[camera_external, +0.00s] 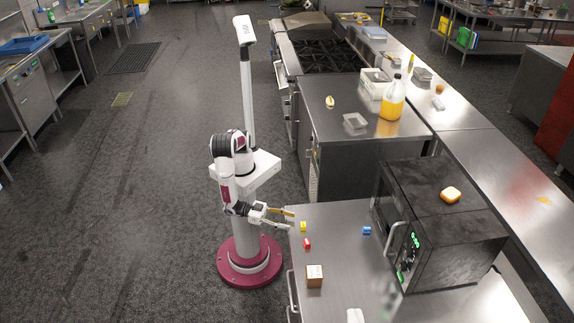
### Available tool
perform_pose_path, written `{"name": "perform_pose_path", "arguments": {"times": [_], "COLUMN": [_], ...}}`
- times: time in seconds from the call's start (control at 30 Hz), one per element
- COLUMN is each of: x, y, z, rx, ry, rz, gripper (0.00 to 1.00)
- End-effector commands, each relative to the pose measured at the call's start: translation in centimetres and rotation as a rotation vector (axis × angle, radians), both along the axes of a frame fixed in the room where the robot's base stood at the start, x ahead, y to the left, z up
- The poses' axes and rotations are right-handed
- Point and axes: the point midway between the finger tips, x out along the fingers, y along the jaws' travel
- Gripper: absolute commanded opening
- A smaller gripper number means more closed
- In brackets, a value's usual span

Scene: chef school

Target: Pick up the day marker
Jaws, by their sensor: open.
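My gripper (292,218) is open and empty over the left edge of the steel counter (345,228). Several small objects lie on that counter: a yellow one (303,226) just right of and below the gripper, a red one (307,243) below it, and a blue one (367,230) further right. A small brown box (314,276) with a light patch on top stands nearer the front. No object is readable as the day marker; I cannot tell which one it is. My gripper appears apart from all of them.
A black microwave (440,225) with an orange-and-white item (450,195) on top stands right of the small objects. A white object (355,315) lies at the front edge. A bottle of yellow liquid (393,98) stands on the counter behind. The counter between the red and blue objects is clear.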

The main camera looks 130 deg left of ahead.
Motion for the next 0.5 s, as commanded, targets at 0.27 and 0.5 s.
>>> {"name": "perform_pose_path", "arguments": {"times": [0.27,0.5], "x": [1.1,2.3], "y": [0.5,1.0], "z": [-0.1,-0.1], "rx": [-0.002,-0.001], "ry": [0.000,0.001], "rz": [0.002,0.002], "gripper": [0.47,0.47]}}
